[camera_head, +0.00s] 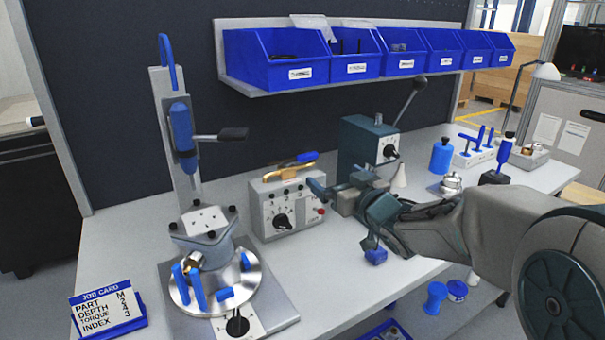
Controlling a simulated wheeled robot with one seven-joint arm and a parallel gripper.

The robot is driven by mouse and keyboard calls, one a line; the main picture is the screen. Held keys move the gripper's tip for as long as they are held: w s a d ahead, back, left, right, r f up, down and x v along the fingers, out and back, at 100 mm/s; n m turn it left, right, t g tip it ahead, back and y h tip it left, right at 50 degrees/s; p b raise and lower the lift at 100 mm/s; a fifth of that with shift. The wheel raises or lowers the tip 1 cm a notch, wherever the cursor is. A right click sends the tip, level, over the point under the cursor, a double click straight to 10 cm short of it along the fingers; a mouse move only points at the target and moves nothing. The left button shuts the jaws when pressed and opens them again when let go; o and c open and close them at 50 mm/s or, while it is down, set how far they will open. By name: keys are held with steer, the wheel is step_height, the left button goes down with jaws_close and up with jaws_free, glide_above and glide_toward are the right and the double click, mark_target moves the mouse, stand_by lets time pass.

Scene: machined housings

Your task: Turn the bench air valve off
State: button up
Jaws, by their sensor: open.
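The bench air valve (291,173) appears as a brass fitting with a blue-ended lever (307,157) on top of a pale control box (285,207). The lever lies nearly level, its blue end towards the right. My arm reaches in from the right. My gripper (338,188) is open, just right of the control box and below the lever's blue end, apart from the lever. Its dark jaws overlap the teal machine behind, so their exact outline is hard to tell. Nothing shows between the jaws.
A teal machine (358,143) with an upright lever stands behind my gripper. A round fixture (185,292) and a column with a blue handle (182,135) stand left. Blue bins (290,70) hang above. A job card (104,309) stands front left. The bench front centre (330,275) is clear.

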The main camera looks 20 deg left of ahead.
mark_target(302, 159)
steer(key=shift+y, duration=0.4)
steer(key=x, duration=0.4)
steer(key=p+x, duration=0.1)
steer(key=x, duration=0.4)
steer(key=s+a+x, duration=0.1)
steer(key=x, duration=0.4)
steer(key=shift+w+a+f, duration=0.15)
steer(key=shift+f, duration=0.15)
steer(key=c, duration=1.1)
